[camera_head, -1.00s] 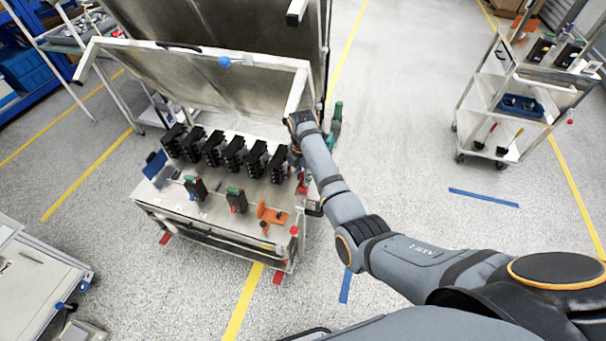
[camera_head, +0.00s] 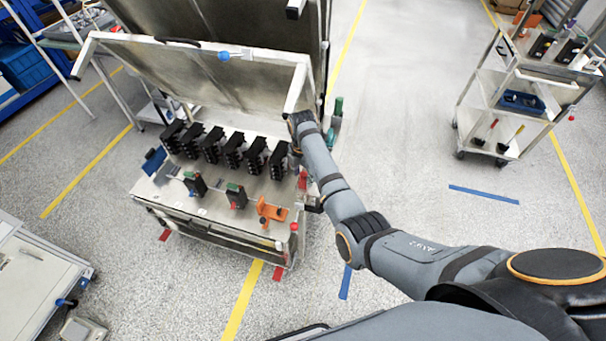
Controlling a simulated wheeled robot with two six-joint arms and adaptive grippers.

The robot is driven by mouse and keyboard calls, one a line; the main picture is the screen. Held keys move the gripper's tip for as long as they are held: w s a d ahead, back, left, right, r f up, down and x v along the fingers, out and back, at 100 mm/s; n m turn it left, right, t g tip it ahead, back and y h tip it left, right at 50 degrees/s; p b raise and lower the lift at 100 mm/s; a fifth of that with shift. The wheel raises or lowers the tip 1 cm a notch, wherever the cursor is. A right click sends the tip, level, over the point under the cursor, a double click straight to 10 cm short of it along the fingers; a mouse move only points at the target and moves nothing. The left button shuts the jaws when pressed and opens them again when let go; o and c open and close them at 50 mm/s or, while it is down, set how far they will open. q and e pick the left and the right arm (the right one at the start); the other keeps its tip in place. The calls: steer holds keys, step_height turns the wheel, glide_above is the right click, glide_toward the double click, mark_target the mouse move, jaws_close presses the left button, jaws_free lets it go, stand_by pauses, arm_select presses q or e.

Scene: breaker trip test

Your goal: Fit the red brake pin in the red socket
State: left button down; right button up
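The workbench (camera_head: 205,215) under the raised lid holds a row of black breakers (camera_head: 233,152). My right arm reaches in from the lower right to the bench's right end. My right gripper (camera_head: 296,158) is beside the rightmost breaker, small and mostly hidden by the wrist, so I cannot tell its opening. A small upright red piece (camera_head: 302,181) stands just below it at the bench's right edge. A red knob (camera_head: 294,227) tops the front right corner post. I cannot tell which red piece is the brake pin or the socket. My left gripper is out of view.
An orange fixture (camera_head: 270,211) and two small dark units with green tops, one here (camera_head: 235,196), stand at the bench front. The raised lid frame (camera_head: 210,75) has a blue knob. A shelf cart (camera_head: 520,85) is at upper right. Open floor lies between cart and bench.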

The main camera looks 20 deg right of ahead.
mark_target(303, 175)
steer(key=shift+r, duration=0.1)
step_height(303, 175, up, 12)
stand_by(0.5)
steer(key=shift+s+f, duration=0.1)
steer(key=shift+f, duration=0.1)
stand_by(0.3)
